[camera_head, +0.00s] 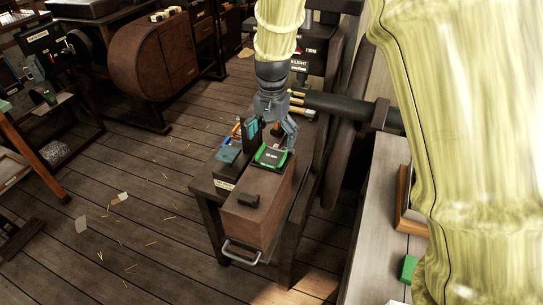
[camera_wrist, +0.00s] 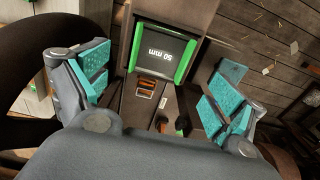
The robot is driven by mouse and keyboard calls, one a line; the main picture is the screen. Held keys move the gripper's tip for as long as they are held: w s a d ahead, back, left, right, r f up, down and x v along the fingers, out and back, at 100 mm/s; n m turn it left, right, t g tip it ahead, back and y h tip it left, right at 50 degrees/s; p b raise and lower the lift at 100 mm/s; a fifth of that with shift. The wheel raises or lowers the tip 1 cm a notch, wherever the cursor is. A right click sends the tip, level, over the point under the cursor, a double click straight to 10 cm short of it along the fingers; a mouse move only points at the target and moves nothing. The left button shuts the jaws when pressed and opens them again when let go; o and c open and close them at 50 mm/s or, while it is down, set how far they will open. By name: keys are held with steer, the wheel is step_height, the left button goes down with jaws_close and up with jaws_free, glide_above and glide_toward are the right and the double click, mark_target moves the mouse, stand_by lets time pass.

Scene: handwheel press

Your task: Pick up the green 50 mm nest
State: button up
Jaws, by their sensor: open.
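The green 50 mm nest (camera_head: 271,156) is a dark block with green sides, lying on top of a brown wooden box (camera_head: 256,203). In the wrist view the nest (camera_wrist: 161,53) shows its "50 mm" label upside down. My gripper (camera_head: 270,139) is close above the nest's far side in the head view. In the wrist view my gripper (camera_wrist: 160,88) is open, its teal-padded fingers spread wide to left and right, with the nest between and beyond them. Nothing is held. No contact with the nest is visible.
Orange pieces (camera_wrist: 147,87) sit in a slot beside the nest. A dark bar (camera_head: 340,107) runs behind my gripper. A bench with a green block (camera_head: 409,268) stands at right. The plank floor at left is mostly clear.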

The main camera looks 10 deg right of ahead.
mark_target(272, 156)
steer(key=shift+s+f+p, duration=0.2)
steer(key=shift+f+p, duration=0.3)
steer(key=shift+f, duration=0.05)
steer(key=shift+a+f+p, duration=0.1)
steer(key=shift+f+p, duration=0.6)
steer(key=shift+f, duration=1.3)
steer(key=c, duration=1.2)
steer(key=shift+c, duration=1.1)
steer(key=shift+r, duration=0.15)
